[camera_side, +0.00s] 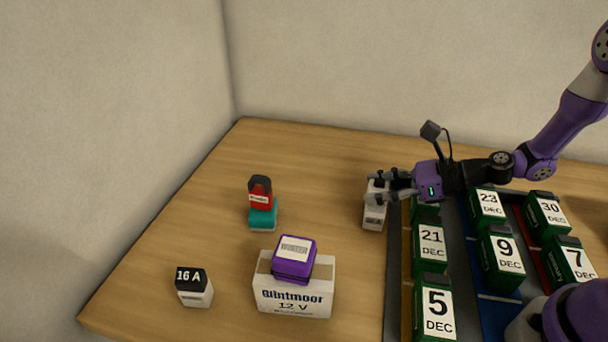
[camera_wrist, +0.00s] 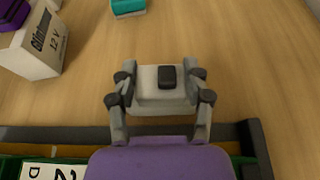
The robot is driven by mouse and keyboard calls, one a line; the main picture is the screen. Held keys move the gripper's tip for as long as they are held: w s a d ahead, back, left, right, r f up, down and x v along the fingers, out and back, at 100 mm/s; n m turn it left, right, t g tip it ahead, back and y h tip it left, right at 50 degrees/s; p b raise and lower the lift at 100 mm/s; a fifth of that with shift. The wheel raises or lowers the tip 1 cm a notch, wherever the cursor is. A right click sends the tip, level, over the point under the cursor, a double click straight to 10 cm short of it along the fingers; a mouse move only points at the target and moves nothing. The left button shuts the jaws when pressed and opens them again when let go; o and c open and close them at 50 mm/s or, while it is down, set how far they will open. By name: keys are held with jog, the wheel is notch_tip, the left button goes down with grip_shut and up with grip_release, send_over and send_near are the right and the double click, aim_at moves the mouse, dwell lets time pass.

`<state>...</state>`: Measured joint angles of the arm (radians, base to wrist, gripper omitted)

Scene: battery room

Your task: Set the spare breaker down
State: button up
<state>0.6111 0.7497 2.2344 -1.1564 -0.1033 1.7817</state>
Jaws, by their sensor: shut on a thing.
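The spare breaker (camera_side: 374,213) is a white block, upright beside the left edge of the dark tray. In the wrist view it is a pale grey block (camera_wrist: 148,98) with a black toggle on top. My gripper (camera_side: 377,186) is shut on it, with one finger on each side in the wrist view (camera_wrist: 160,86). The breaker's base is at or close to the table; I cannot tell whether it touches.
A dark tray (camera_side: 394,290) of dated green batteries lies right. A "16 A" block (camera_side: 195,290) stands front left. A purple block (camera_side: 294,259) sits on a "12 V" carton (camera_side: 292,297). A red block (camera_side: 260,189) sits on a teal one (camera_side: 263,216). Table between is clear.

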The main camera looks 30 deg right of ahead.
jog(key=o, duration=1.3)
jog(key=shift+f, duration=0.15)
